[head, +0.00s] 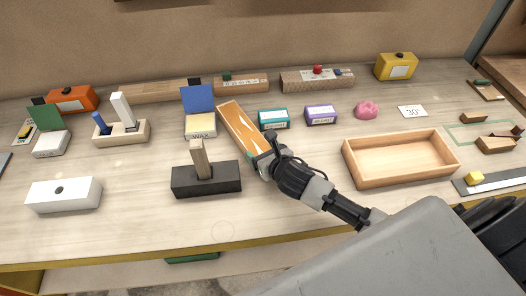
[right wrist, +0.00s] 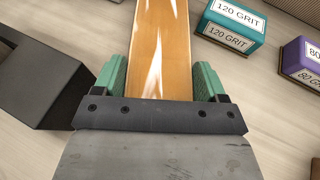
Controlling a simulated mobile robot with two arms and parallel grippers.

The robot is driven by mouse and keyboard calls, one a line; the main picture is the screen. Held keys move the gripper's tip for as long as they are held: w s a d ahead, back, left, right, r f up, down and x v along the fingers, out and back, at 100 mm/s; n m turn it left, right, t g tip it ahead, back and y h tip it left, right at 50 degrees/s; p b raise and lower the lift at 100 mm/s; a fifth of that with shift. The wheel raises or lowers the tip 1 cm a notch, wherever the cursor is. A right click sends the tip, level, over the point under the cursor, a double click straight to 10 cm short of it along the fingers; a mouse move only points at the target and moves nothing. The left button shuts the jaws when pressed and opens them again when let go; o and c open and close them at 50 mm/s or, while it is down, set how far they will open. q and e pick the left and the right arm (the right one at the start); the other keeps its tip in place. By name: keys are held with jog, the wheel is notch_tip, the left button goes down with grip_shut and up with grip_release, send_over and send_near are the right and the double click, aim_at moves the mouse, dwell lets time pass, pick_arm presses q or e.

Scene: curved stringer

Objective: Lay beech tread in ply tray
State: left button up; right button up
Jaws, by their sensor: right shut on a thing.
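The beech tread (head: 240,128) is a long orange-brown board with pale, flame-like streaks, lying slantwise left of the middle in the head view. My right gripper (head: 268,152) is shut on its near end. In the right wrist view the green fingers of the gripper (right wrist: 160,80) sit on both sides of the tread (right wrist: 161,35), which runs away from the palm. I cannot tell whether the tread touches the bench. The ply tray (head: 374,178) is a shallow open wooden box to the right of the gripper, and it looks empty. My left gripper is not in view.
A black block (head: 206,181) with an upright wooden piece stands left of the gripper. A teal grit box (head: 274,119), a purple box (head: 320,114) and a pink lump (head: 367,110) stand behind, between tread and tray. A wax box (head: 200,128) is left of the tread.

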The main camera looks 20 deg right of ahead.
jog(key=shift+r, duration=0.1)
jog(key=o, duration=0.9)
jog(key=shift+f, duration=0.25)
jog(key=o, duration=0.4)
jog(key=shift+o, duration=0.2)
jog(key=shift+r, duration=0.1)
